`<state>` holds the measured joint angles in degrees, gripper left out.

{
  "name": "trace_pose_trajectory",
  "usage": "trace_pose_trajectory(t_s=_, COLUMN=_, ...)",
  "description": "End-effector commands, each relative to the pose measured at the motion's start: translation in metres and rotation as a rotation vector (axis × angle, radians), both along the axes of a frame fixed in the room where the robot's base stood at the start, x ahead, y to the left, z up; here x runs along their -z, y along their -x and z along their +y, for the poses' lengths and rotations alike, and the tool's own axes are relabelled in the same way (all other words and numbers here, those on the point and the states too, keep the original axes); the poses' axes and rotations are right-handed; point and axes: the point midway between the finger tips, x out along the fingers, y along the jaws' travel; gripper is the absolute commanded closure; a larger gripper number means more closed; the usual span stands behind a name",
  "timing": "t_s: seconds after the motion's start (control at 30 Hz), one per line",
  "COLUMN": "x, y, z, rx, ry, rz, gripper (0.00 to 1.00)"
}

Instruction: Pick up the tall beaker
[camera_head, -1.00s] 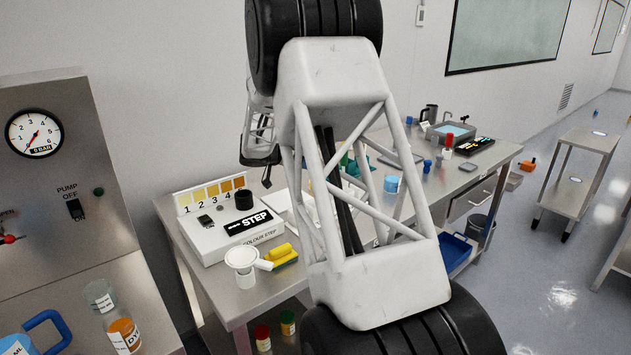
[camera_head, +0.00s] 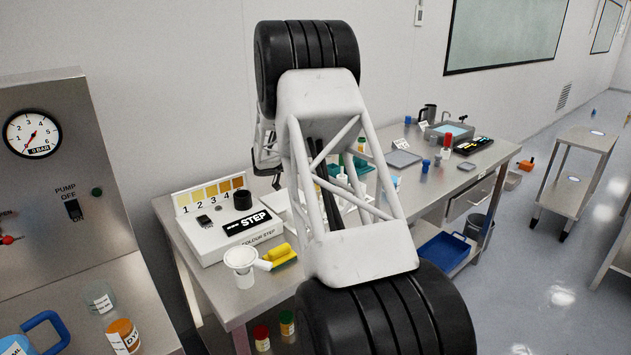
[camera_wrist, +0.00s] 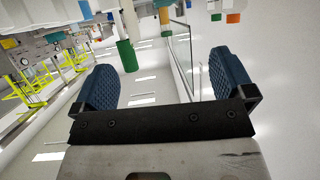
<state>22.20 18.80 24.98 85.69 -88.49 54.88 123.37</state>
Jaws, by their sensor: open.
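I cannot pick out the tall beaker with certainty in either view; my arm hides part of the bench in the head view. My gripper (camera_wrist: 160,78) is open and empty in the wrist view, its two blue ribbed pads wide apart. Nothing lies between the pads close by; a green cylinder (camera_wrist: 127,55) shows in the background. In the head view only a dark part of the gripper end shows, left of my arm and above the bench; its fingertips are hidden there.
A gauge panel (camera_head: 60,180), a clear jar (camera_head: 100,298) and an orange bottle (camera_head: 123,337) stand at left.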

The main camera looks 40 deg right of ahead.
Motion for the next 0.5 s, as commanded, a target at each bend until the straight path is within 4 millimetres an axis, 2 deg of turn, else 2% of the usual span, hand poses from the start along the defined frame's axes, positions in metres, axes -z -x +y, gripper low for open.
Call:
trace_pose_trajectory(t_s=0.2, x=0.007, y=-0.001, z=-0.015, rx=0.001, ry=-0.001, rz=0.0, gripper=0.0)
trace_pose_trajectory(t_s=0.5, x=0.007, y=-0.001, z=-0.016, rx=0.0, ry=0.0, rz=0.0, gripper=0.0)
